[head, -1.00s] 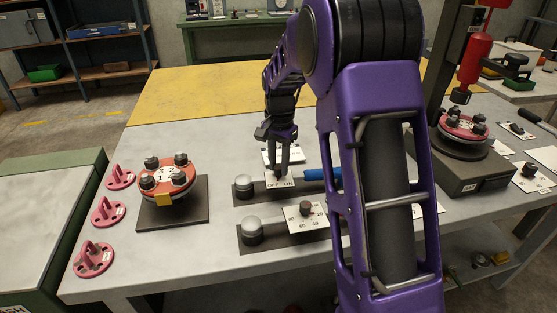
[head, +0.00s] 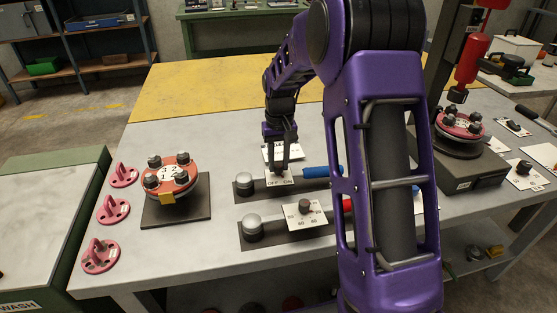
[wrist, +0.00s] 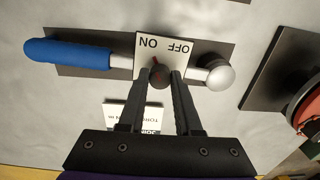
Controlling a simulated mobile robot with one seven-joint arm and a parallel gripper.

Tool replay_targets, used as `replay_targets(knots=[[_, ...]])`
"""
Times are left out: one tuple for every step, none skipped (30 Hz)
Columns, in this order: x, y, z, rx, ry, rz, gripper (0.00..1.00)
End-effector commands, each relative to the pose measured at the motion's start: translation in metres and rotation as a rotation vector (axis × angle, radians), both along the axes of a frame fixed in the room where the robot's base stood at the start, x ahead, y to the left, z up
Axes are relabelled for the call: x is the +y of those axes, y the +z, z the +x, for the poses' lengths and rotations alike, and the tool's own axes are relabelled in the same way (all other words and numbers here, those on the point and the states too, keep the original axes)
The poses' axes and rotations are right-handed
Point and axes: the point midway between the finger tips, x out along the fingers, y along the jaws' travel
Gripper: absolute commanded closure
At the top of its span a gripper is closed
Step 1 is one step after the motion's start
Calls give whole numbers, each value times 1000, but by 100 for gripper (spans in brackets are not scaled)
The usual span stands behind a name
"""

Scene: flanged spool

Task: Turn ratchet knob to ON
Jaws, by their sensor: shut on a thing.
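The ratchet knob (wrist: 158,76) is a small dark round knob with a red mark, on a white plate (wrist: 174,62) lettered ON and OFF. The red mark points toward the lettered edge, roughly between the two words. My gripper (wrist: 161,74) is shut on the knob, one finger on each side. In the head view my gripper (head: 281,168) reaches down to the plate (head: 272,178) and hides the knob. A blue handle (wrist: 67,54) extends from the plate's ON side. A grey round head (wrist: 218,73) is on the OFF side.
A second lever with a white dial plate (head: 304,214) lies just in front. A red flanged spool (head: 170,190) stands on a dark base at left, beside several pink brackets (head: 113,211). A dark press base (head: 458,177) stands at right.

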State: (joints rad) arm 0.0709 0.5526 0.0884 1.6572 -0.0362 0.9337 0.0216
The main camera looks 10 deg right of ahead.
Motion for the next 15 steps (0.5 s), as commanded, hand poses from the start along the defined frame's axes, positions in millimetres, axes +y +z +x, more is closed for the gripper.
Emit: replay_targets(knots=[[0,1,0,-1,16,1,100],[0,1,0,0,25,1,100],[0,1,0,-1,37,1,100],[0,1,0,-1,44,1,100],[0,1,0,-1,49,1,100],[0,1,0,-1,56,1,100],[0,1,0,-1,60,1,100],[0,1,0,-1,64,1,100],[0,1,0,-1,67,1,100],[0,1,0,-1,69,0,100],[0,1,0,-1,71,0,100],[0,1,0,-1,72,0,100],[0,1,0,-1,72,0,100],[0,1,0,-1,72,0,100],[0,0,0,-1,72,0,100]])
